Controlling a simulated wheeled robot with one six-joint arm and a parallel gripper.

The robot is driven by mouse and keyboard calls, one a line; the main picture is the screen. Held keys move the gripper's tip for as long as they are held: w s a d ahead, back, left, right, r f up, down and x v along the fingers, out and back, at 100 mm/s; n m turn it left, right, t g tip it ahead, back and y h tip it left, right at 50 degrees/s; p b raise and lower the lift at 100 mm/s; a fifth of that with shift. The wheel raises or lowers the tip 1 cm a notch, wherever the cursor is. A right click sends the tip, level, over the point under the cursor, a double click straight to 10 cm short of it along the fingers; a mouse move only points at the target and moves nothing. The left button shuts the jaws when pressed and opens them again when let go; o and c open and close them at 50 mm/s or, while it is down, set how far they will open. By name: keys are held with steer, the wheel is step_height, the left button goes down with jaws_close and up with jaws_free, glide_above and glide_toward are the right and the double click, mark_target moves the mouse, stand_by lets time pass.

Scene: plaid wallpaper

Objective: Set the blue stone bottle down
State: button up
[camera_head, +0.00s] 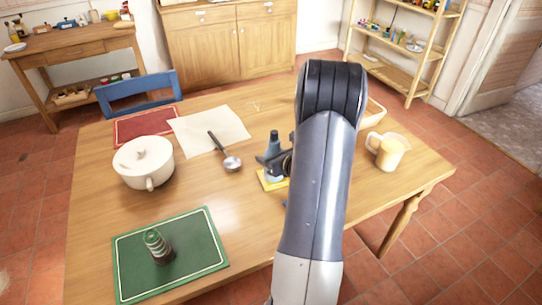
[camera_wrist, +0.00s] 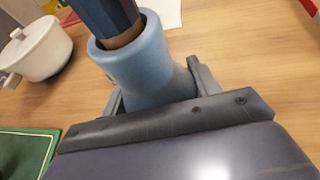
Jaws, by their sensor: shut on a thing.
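The blue stone bottle (camera_wrist: 150,70) stands large in the wrist view, with a dark blue faceted stopper (camera_wrist: 108,18) in its neck. My gripper (camera_wrist: 152,90) is shut on its body, one finger on each side. In the head view the bottle's dark top (camera_head: 274,141) shows above my gripper (camera_head: 274,163), left of my arm. A yellow flat thing (camera_head: 266,184) lies on the table below the gripper. The bottle's base is mostly hidden, so I cannot tell whether it touches anything.
On the wooden table (camera_head: 200,190) are a white lidded pot (camera_head: 132,170), a ladle (camera_head: 231,163) by a pale sheet (camera_head: 205,122), a red mat (camera_head: 135,128), a green mat (camera_head: 195,262) bearing a dark ringed object (camera_head: 158,247), and a cream pitcher (camera_head: 388,155). Bare wood lies between pot and gripper.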

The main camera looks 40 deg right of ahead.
steer(key=shift+f+b, duration=0.15)
steer(key=shift+b, duration=0.2)
steer(key=o, duration=1.2)
steer(key=shift+r+p, duration=0.2)
steer(key=shift+p, duration=0.1)
steer(key=shift+s+r, duration=0.15)
steer(key=shift+s, duration=0.05)
steer(key=v, duration=1.1)
steer(key=shift+s, duration=0.3)
